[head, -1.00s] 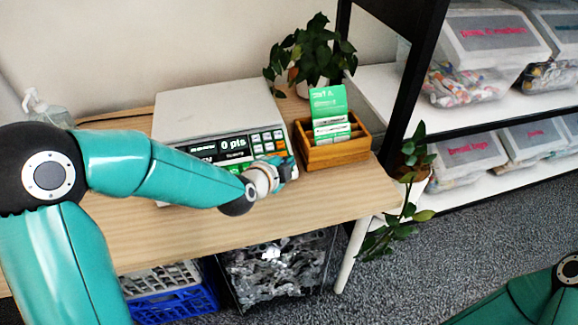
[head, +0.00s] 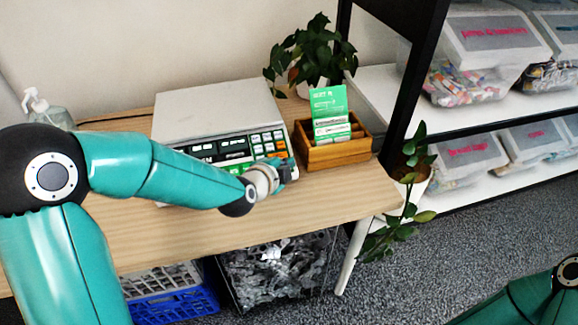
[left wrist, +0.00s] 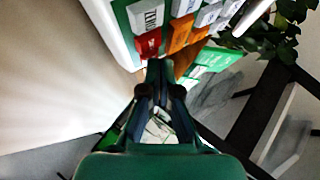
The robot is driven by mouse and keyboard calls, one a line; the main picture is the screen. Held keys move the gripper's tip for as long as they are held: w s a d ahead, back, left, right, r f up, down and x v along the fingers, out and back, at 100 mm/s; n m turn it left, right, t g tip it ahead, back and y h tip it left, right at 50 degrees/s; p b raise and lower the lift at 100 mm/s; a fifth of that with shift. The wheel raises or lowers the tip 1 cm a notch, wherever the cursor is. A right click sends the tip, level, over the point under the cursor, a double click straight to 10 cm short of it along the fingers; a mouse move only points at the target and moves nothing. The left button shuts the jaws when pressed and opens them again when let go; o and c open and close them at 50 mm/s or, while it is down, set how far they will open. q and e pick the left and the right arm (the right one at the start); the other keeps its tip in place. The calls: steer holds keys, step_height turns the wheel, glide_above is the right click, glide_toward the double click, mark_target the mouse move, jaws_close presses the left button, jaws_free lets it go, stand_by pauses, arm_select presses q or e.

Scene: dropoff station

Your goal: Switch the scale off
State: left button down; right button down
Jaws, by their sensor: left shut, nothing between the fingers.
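The scale (head: 215,110) stands on the wooden table, with a light grey platform and a dark front panel. Its display (head: 234,145) is dark, with no digits lit. My left gripper (head: 285,170) is at the lower right corner of the scale's keypad (head: 268,143); it is shut and empty. In the left wrist view the shut fingers (left wrist: 158,75) are close below a red key (left wrist: 149,44) of the scale, next to orange keys (left wrist: 181,33). I cannot tell whether the fingertips touch the red key. My right gripper is out of view.
A wooden box (head: 335,150) with green cards stands right of the scale, close to my left gripper. A potted plant (head: 312,55) is behind it. The table (head: 330,195) is clear in front.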

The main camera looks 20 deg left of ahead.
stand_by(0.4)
arm_select(q)
steer(key=shift+s+d+r+p, duration=0.15)
steer(key=shift+s+r+p, duration=0.15)
steer(key=shift+r+p, duration=0.4)
steer(key=r+p, duration=0.1)
steer(key=s+r+p, duration=0.1)
steer(key=r+p, duration=0.1)
steer(key=d+r+p, duration=0.1)
steer(key=shift+s+r, duration=0.25)
steer(key=shift+s, duration=0.1)
stand_by(0.6)
